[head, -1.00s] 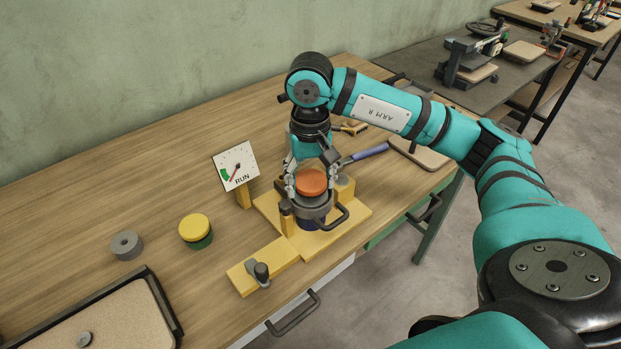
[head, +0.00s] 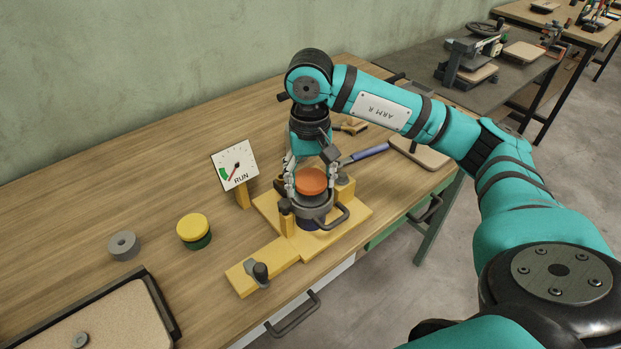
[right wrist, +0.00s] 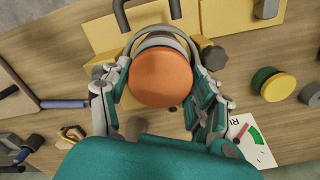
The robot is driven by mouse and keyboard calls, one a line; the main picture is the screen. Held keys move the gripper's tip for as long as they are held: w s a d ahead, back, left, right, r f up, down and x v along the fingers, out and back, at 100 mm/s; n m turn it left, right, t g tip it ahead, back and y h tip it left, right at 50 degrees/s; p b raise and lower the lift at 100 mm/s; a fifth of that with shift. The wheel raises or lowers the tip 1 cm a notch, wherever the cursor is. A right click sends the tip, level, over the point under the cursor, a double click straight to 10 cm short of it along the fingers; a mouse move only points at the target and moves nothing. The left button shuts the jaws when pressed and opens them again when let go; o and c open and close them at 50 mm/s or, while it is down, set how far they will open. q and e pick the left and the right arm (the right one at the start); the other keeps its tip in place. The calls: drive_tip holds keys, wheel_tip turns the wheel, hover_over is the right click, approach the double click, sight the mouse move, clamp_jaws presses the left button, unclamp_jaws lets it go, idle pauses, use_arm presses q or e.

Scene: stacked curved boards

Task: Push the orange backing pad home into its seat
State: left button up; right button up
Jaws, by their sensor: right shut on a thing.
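The orange backing pad (head: 311,181) is a round disc on top of a grey ring-shaped seat (head: 316,209) with a black handle. Its top stands above the grey rim. My right gripper (head: 311,174) comes down from above, with one finger on each side of the pad, shut on it. In the right wrist view the pad (right wrist: 160,78) lies between the two fingers (right wrist: 160,100), level across the opening of the grey ring. How deep the pad sits in the ring is hidden. My left gripper is not in view.
A dial sign marked RUN (head: 234,166) stands to the left.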

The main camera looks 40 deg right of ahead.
sight(310, 178)
idle(0.8)
drive_tip(key=shift+f+b, duration=0.75)
drive_tip(key=shift+b, duration=0.25)
drive_tip(key=o, duration=1.5)
drive_tip(key=shift+r, duration=0.15)
wheel_tip(310, 178, up, 12)
